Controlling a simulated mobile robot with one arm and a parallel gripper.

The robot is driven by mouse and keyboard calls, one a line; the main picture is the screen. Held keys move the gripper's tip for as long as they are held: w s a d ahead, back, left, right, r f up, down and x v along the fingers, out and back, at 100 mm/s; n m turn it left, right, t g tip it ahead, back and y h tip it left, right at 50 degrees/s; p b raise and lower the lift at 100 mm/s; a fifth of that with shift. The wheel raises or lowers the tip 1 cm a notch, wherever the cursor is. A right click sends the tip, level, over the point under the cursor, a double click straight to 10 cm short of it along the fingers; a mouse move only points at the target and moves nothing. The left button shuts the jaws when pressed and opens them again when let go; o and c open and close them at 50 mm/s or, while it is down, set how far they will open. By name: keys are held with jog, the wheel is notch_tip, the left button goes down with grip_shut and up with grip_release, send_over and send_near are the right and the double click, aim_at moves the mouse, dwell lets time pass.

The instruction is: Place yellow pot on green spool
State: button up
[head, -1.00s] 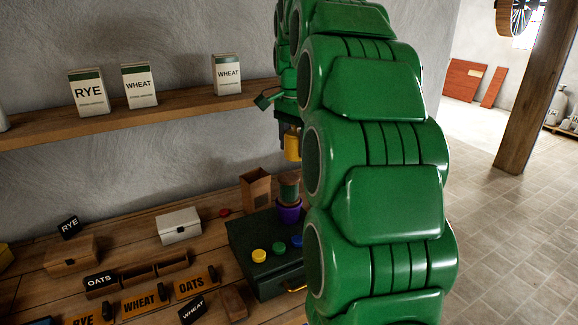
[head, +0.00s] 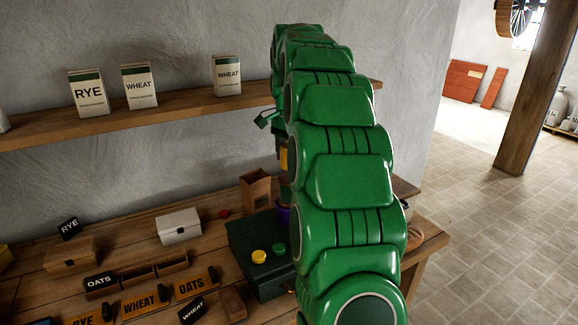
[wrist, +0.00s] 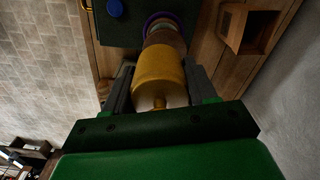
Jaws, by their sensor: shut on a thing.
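The yellow pot (wrist: 158,74) is between the two fingers of my gripper (wrist: 161,88), which is shut on it. In the head view only a sliver of the yellow pot (head: 284,159) shows beside my green arm. In the wrist view the green spool (wrist: 167,38), with a brown rim, is just past the pot's far end and partly covered by it. I cannot tell whether they touch. The spool is on a purple pot (wrist: 157,16). In the head view my arm hides the spool, and only an edge of the purple pot (head: 283,214) shows.
The dark green box (head: 255,238) bears yellow and green knobs. An open wooden box (head: 256,190) stands close behind. A white box (head: 179,226) and label blocks lie on the bench to the left. A shelf (head: 180,112) with cartons runs above.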

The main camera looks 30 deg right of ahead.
jog(key=shift+w+d+f, duration=0.15)
jog(key=shift+w+f, duration=0.25)
jog(key=shift+f, duration=1.55)
jog(key=o, duration=1.5)
jog(key=shift+f, duration=0.1)
jog(key=shift+r, duration=3.9)
